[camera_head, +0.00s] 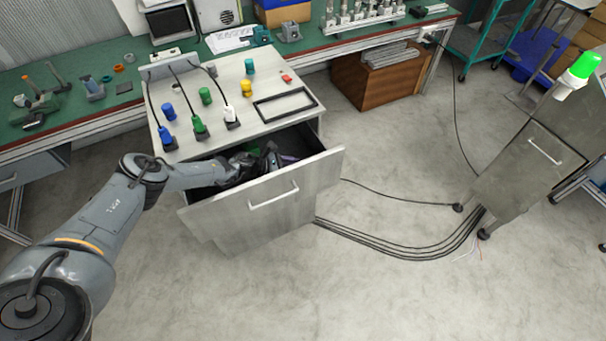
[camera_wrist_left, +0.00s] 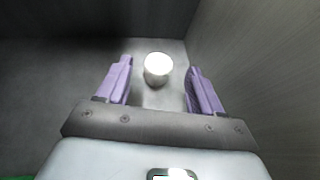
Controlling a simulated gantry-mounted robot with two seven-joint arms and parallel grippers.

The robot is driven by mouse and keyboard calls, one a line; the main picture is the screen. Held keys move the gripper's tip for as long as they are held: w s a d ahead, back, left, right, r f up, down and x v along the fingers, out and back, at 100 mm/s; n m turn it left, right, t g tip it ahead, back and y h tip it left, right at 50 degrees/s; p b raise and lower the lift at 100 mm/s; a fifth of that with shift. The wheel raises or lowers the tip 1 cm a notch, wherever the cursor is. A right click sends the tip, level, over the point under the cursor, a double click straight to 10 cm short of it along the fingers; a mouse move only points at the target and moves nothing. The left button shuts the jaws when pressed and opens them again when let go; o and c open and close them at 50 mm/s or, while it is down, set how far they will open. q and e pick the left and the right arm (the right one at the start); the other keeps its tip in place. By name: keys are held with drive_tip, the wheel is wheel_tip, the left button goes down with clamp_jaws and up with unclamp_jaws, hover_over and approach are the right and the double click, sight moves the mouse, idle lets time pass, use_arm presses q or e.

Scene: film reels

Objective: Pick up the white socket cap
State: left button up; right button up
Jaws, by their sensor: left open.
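The white socket cap (camera_wrist_left: 157,69) stands on the drawer floor in the left wrist view, a pale round cylinder with a bright top. My left gripper (camera_wrist_left: 160,80) is open, with its two purple fingers on either side of the cap and small gaps visible between them and it. In the head view my left gripper (camera_head: 272,162) reaches down into the open drawer (camera_head: 265,200) of the grey cabinet. The cap is not visible in the head view, hidden by the drawer and my arm. My right gripper is not in view.
Drawer walls (camera_wrist_left: 235,60) rise close on the right and behind the cap. A small green item (camera_head: 252,150) shows inside the drawer. The cabinet top (camera_head: 225,95) holds blue, green, white and yellow connectors and a black frame (camera_head: 285,104). Cables (camera_head: 400,245) cross the floor.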

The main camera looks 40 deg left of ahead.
use_arm(q)
drive_tip(key=shift+b+x, duration=0.8)
drive_tip(key=shift+x, duration=0.45)
drive_tip(key=shift+w+d+f+b, duration=0.3)
drive_tip(key=shift+w+b, duration=0.15)
drive_tip(key=shift+w, duration=0.1)
drive_tip(key=shift+r, duration=0.1)
drive_tip(key=shift+c, duration=0.3)
drive_tip(key=c, duration=1)
